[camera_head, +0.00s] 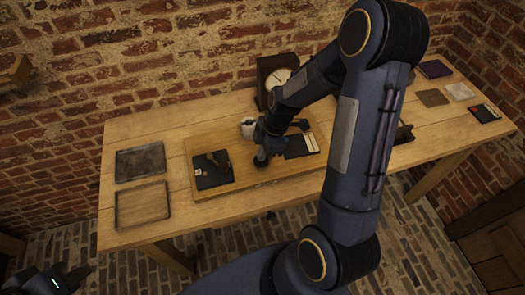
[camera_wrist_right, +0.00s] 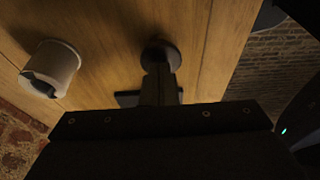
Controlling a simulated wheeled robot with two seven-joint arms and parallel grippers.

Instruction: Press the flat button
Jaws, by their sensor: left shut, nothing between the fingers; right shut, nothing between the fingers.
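A dark round disc, which looks like the flat button (camera_head: 260,163), sits on the wooden board in the middle of the table. It also shows in the right wrist view (camera_wrist_right: 160,52). My right gripper (camera_head: 264,152) is shut and empty, pointing down at the disc. In the right wrist view its closed fingers (camera_wrist_right: 160,78) overlap the disc's near part; I cannot tell whether they touch it. My left gripper (camera_head: 55,281) is shut, at the lower left, away from the table and partly cut off by the frame.
A white cup (camera_head: 247,128) stands close to the right gripper; it also shows in the wrist view (camera_wrist_right: 50,68). Dark panels (camera_head: 212,170) (camera_head: 301,145) lie on the board. A clock (camera_head: 279,76) stands behind. Two trays (camera_head: 140,162) (camera_head: 142,204) lie left.

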